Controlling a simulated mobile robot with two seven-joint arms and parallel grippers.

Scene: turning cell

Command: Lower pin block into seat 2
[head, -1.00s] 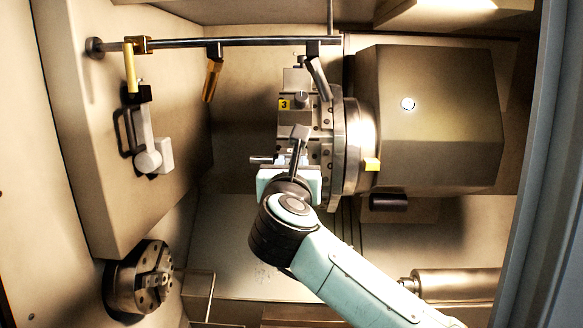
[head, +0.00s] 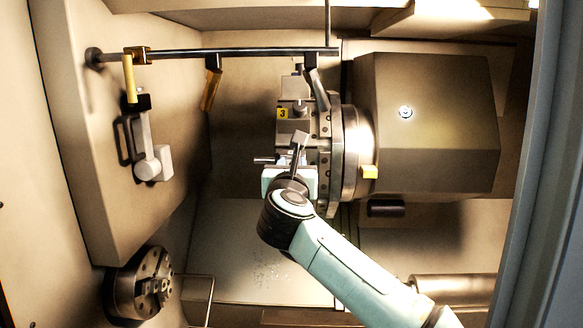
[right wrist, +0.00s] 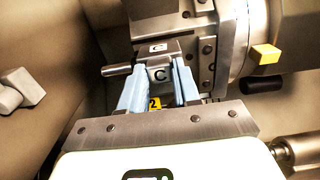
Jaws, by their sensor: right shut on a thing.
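The pin block (right wrist: 159,75) is a grey block marked C, with a round pin sticking out to the left. In the right wrist view it sits between the pale blue fingers of my right gripper (right wrist: 157,68), which is shut on it. The yellow seat 2 label (right wrist: 155,103) shows between the fingers, below the block in the picture. In the head view the pin (head: 265,160) points left beside the turret (head: 325,150), and my right gripper (head: 292,165) is at the turret's left face. Arm and gripper hide most of the block and its contact with the seat. My left gripper is not in view.
A yellow label 3 (head: 283,113) marks the neighbouring station above. A horizontal bar (head: 230,52) with hanging fittings crosses above the turret. A chuck (head: 140,285) is at lower left, a grey cylinder (head: 455,288) at lower right. Space left of the turret is open.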

